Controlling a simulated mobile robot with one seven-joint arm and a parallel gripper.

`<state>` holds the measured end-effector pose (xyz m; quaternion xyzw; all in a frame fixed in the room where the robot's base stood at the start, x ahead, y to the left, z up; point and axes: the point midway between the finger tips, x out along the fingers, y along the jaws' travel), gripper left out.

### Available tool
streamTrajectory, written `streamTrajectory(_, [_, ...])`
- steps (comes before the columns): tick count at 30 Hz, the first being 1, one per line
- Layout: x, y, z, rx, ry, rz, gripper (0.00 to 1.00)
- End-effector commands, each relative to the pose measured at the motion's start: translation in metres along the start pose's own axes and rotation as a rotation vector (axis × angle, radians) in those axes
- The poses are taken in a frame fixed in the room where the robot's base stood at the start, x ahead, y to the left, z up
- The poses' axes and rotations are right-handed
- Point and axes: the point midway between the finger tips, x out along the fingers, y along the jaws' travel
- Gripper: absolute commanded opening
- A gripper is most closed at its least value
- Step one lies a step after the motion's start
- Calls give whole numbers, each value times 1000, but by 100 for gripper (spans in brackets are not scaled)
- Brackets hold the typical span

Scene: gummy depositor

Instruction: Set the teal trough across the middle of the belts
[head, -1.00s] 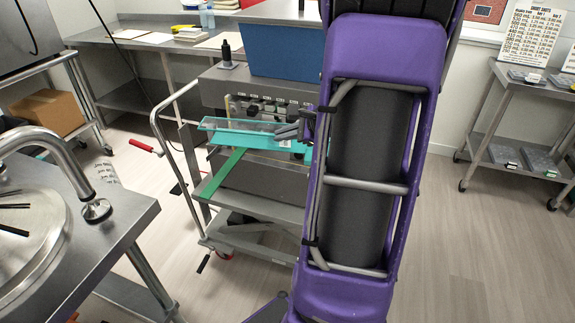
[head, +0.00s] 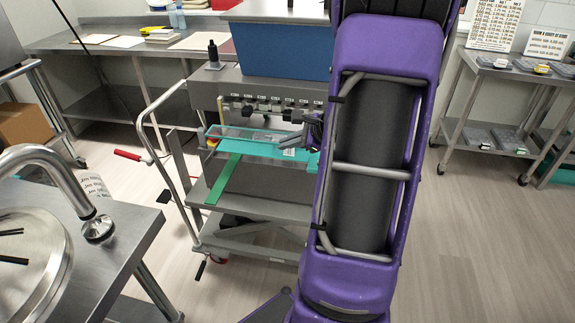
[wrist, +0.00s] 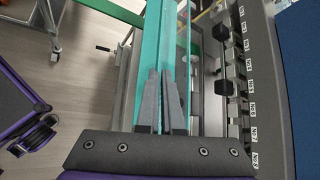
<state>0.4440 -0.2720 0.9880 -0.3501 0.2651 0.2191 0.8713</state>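The teal trough (head: 262,147) is a long, shallow channel with partly see-through walls. In the head view it lies roughly level, left to right, below the nozzle row, crossing over the far end of a green belt strip (head: 223,183). Whether it rests on the belt or hangs just above cannot be told. My gripper (head: 313,133) is at its right part, partly hidden by my arm. In the wrist view my gripper (wrist: 161,74) has its fingers close together on a wall of the trough (wrist: 158,35). Other belts are hidden or not distinguishable.
The depositor's nozzle row (head: 275,108) stands close behind and above the trough, under a blue hopper (head: 285,50). A cart handle (head: 143,125) rises at left. A steel table with a bent pipe (head: 60,165) fills the front left. Floor at right is clear.

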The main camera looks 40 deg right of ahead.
Motion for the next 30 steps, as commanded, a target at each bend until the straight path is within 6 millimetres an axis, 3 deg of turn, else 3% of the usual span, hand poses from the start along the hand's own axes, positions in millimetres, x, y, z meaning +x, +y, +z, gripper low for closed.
streamTrajectory(14, [39, 31, -39, 2, 0, -1, 0])
streamTrajectory(28, [44, 35, -44, -2, 0, -2, 0])
streamTrajectory(30, [42, 34, -43, -2, 0, -1, 16])
